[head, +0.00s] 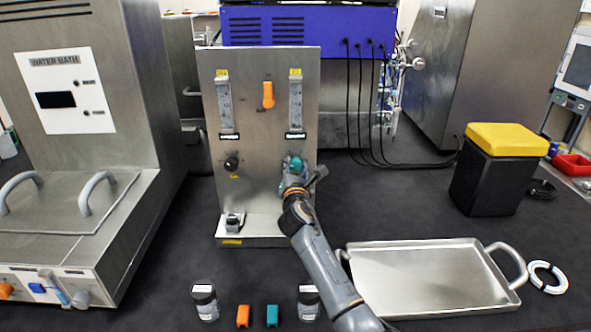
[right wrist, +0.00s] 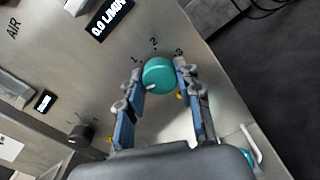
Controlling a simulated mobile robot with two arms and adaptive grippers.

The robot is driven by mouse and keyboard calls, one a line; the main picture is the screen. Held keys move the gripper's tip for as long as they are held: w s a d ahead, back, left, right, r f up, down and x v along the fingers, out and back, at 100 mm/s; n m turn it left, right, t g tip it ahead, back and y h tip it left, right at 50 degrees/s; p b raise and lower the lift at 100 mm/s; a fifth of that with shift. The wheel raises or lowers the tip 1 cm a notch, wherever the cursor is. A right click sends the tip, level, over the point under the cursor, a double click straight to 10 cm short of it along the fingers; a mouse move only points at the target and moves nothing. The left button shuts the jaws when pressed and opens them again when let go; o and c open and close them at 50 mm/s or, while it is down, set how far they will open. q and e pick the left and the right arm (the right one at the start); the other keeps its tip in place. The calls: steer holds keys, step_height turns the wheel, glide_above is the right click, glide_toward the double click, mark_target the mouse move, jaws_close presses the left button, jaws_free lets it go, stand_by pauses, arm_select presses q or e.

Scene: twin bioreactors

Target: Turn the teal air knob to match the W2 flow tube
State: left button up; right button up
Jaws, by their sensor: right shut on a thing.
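The teal air knob (head: 296,162) is on the lower right of the upright steel panel (head: 262,190). In the right wrist view the teal knob (right wrist: 159,74) has a white mark at its lower left, with 1, 2 and 3 printed around it. My right gripper (head: 293,168) is shut on the knob, one finger on each side. Two flow tubes stand on the panel, a left one (head: 224,105) and a right one (head: 295,104); their yellow tags are too small to read. A display (right wrist: 110,17) reads 0.0 L/MIN. My left gripper is out of view.
A steel tray (head: 425,285) lies right of my right arm. Two jars and small orange and teal blocks stand in front.

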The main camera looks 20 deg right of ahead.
steer(key=m+b, duration=0.1)
steer(key=m, duration=0.3)
steer(key=shift+f+m+b, duration=0.1)
steer(key=shift+m+b, duration=0.2)
steer(key=shift+b, duration=0.05)
steer(key=shift+m+b, duration=0.95)
steer(key=shift+m, duration=1.35)
steer(key=o, duration=1.2)
steer(key=shift+c, duration=0.2)
steer(key=v, duration=1.2)
